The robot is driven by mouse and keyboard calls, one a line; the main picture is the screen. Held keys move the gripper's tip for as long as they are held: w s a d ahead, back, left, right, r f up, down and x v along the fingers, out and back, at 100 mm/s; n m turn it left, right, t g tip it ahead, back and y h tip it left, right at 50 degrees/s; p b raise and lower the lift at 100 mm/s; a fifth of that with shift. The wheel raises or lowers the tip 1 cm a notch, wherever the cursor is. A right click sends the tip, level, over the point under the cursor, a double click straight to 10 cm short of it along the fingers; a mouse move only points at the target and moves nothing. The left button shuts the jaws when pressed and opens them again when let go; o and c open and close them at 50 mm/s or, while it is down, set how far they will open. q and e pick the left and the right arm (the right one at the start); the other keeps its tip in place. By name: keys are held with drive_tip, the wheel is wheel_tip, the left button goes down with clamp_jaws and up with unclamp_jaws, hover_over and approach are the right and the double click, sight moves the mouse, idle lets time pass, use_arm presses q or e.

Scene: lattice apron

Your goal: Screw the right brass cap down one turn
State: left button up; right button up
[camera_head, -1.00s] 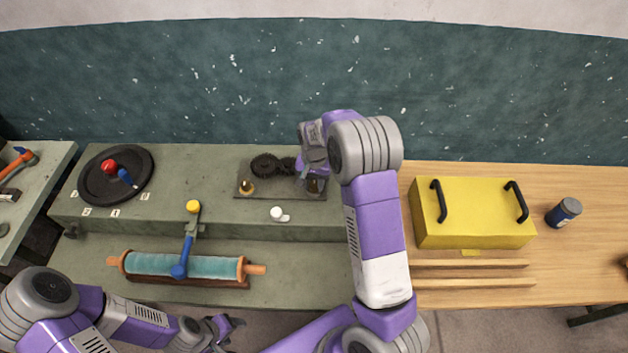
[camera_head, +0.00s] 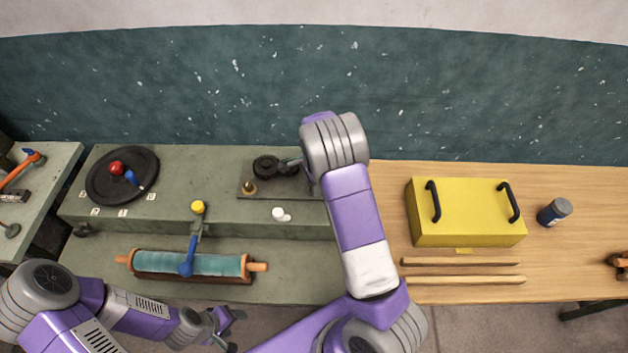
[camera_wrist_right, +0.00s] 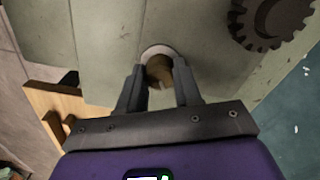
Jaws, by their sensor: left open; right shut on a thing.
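The right brass cap (camera_wrist_right: 159,70) shows in the right wrist view as a round brown-gold piece on a pale ring. My right gripper (camera_wrist_right: 157,72) is shut on it, with a finger on either side. In the head view my right wrist hides this cap and the gripper's fingers. The left brass cap (camera_head: 249,187) stands on the dark plate (camera_head: 285,190), free of any gripper. My left gripper (camera_head: 234,324) is open and empty at the lower left, in front of the bench.
A dark gear (camera_head: 266,166) sits on the plate beside the caps; a toothed gear (camera_wrist_right: 272,18) is near my right fingers. A white knob (camera_head: 280,214) is at the bench's front. A yellow box (camera_head: 467,212) stands to the right.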

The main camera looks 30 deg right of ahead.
drive_tip(key=m+p, duration=0.3)
drive_tip(key=m, duration=0.3)
drive_tip(key=shift+r, duration=0.1)
drive_tip(key=m+p, duration=0.3)
drive_tip(key=m, duration=0.3)
drive_tip(key=shift+a+m, duration=0.1)
drive_tip(key=shift+m, duration=0.3)
drive_tip(key=m+p, duration=0.3)
drive_tip(key=m, duration=0.3)
drive_tip(key=m+p, duration=0.1)
drive_tip(key=m, duration=0.5)
drive_tip(key=shift+m, duration=0.3)
drive_tip(key=o, duration=1)
drive_tip(key=shift+o, duration=0.2)
